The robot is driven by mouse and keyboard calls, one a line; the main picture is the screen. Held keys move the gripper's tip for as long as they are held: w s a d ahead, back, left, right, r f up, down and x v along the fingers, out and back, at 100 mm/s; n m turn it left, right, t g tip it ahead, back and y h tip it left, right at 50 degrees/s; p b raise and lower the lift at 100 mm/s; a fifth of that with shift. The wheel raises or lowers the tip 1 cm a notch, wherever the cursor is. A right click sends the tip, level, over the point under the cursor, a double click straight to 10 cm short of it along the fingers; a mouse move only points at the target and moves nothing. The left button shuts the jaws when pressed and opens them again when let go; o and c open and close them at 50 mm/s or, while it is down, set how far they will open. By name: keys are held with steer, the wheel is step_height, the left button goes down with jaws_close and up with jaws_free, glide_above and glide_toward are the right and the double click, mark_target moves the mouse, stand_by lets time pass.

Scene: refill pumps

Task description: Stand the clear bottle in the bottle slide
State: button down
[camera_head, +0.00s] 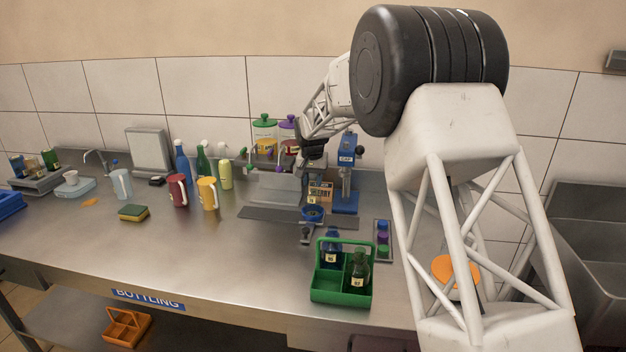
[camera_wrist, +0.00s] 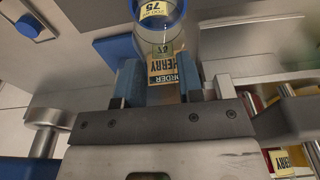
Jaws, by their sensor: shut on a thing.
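My gripper (camera_head: 311,160) is over the middle of the bench, in front of the steel plate. In the wrist view its blue fingers (camera_wrist: 160,78) are shut on the clear bottle (camera_wrist: 161,42), which shows between and beyond them. A blue ring (camera_wrist: 157,22) with a yellow "75" label shows at the bottle's far end. In the head view a blue round holder (camera_head: 312,213), likely the bottle slide's cup, lies below my gripper. I cannot tell whether the bottle touches it. The clear bottle is hard to make out in the head view.
A green carrier (camera_head: 340,290) with dark bottles stands in front, and a tray of coloured caps (camera_head: 383,238) at right. The bench at left front is clear.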

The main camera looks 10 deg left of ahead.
steer(key=shift+f, duration=0.4)
stand_by(0.4)
steer(key=c, duration=0.7)
jaws_free()
steer(key=shift+r, duration=4.45)
